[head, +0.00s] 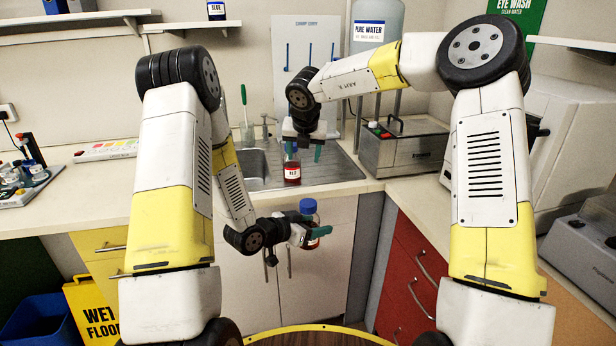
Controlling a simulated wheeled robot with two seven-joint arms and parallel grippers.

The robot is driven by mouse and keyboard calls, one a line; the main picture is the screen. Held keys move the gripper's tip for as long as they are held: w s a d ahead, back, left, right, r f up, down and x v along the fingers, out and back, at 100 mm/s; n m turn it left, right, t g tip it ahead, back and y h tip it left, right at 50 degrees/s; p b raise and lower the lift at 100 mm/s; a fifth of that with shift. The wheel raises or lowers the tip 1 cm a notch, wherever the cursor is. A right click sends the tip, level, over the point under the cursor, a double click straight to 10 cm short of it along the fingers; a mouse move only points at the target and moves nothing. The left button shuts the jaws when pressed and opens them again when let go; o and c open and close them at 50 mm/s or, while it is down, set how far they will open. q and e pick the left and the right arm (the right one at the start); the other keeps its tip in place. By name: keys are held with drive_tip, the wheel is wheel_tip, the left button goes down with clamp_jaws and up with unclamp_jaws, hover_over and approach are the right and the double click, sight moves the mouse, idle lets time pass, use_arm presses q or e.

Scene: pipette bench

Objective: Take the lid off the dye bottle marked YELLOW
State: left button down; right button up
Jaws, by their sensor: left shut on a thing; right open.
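My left gripper (309,232) is shut on a bottle with a blue lid (308,206) and dark reddish contents (312,243). It holds this bottle upright in front of the counter's front edge; its label is too small and covered to read. My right gripper (302,150) is open, higher up and over the counter by the sink. I cannot make out a label reading YELLOW.
The sink (255,165) lies behind the arms. A steel bath (405,150) stands right of it, under the PURE WATER tank (378,25). A rack with small vessels (25,180) is at far left.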

drive_tip(key=w+a+r+n+t+y, duration=0.5)
drive_tip(key=w+a+r+n+y, duration=0.15)
drive_tip(key=a+r, duration=0.4)
drive_tip(key=s+a+r+n+g+y, duration=0.2)
drive_tip(key=s+a+n+g+y, duration=0.25)
drive_tip(key=s+a+n, duration=0.3)
drive_tip(key=n+g+h, duration=0.7)
drive_tip(key=n+h, duration=0.1)
drive_tip(key=h, duration=0.4)
hover_over(308, 203)
drive_tip(key=shift+t, duration=0.25)
drive_tip(key=f, duration=0.8)
drive_tip(key=a+f, duration=0.1)
drive_tip(key=f, duration=0.3)
drive_tip(key=shift+f, duration=0.25)
drive_tip(key=shift+d+f, duration=0.1)
drive_tip(key=shift+d, duration=0.35)
drive_tip(key=shift+d+f, duration=0.15)
drive_tip(key=shift+f, duration=3.75)
